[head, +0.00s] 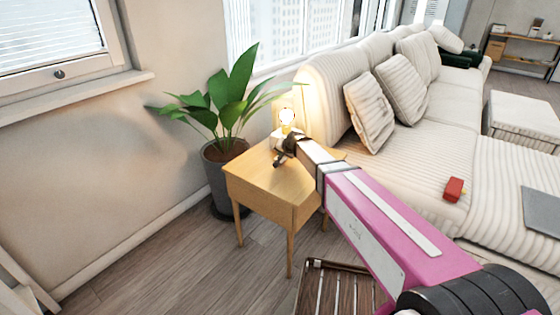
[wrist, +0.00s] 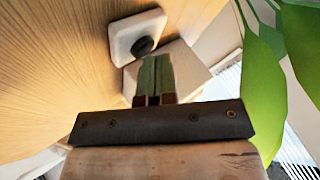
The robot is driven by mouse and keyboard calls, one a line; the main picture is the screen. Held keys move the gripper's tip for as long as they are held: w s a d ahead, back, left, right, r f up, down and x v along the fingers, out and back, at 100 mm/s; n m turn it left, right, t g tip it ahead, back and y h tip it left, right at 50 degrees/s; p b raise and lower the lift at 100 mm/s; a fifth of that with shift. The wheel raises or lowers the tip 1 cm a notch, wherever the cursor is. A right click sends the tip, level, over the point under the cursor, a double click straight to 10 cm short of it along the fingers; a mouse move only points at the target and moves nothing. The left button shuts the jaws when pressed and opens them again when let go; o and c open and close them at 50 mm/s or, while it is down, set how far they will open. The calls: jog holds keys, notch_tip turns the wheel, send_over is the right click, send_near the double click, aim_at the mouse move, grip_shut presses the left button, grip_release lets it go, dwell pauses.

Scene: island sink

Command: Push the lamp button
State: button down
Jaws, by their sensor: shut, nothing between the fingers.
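The lamp (head: 286,118) stands on the wooden side table (head: 262,182) in the head view, and its bulb glows. In the wrist view a white rounded plate (wrist: 122,36) carries a round black button (wrist: 143,46). A pale block (wrist: 192,72), which looks like part of the lamp, lies behind my fingers. My gripper (wrist: 155,60) is shut and empty. Its fingertips are just below the button in the wrist picture; I cannot tell whether they touch it. In the head view my gripper (head: 284,152) is over the table, in front of the lamp, and hides part of its base.
A potted plant (head: 232,105) stands left of the table, and its leaves (wrist: 266,75) reach close to my gripper at the right of the wrist view. A white ribbed sofa (head: 445,140) is on the right. A slatted wooden item (head: 335,287) lies on the floor in front.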

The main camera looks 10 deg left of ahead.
jog(key=shift+r, duration=0.5)
notch_tip(320, 180, up, 6)
dwell(0.7)
jog(key=s+d+f+g+h, duration=0.1)
jog(key=s+d+f, duration=0.2)
jog(key=d, duration=0.5)
jog(key=s+d+f+g+h, duration=0.1)
jog(key=s+d+f, duration=0.15)
jog(key=d, duration=0.45)
jog(key=s+d+f+g+h, duration=0.1)
jog(key=s+d+f, duration=0.2)
jog(key=d, duration=0.5)
jog(key=s+d+f+g+h, duration=0.1)
jog(key=s+d+f, duration=0.1)
jog(key=s+d, duration=0.6)
jog(key=s+d+f+g+h, duration=0.2)
jog(key=s+d, duration=0.6)
jog(key=d, duration=0.4)
jog(key=shift+g, duration=0.3)
jog(key=shift+d, duration=0.1)
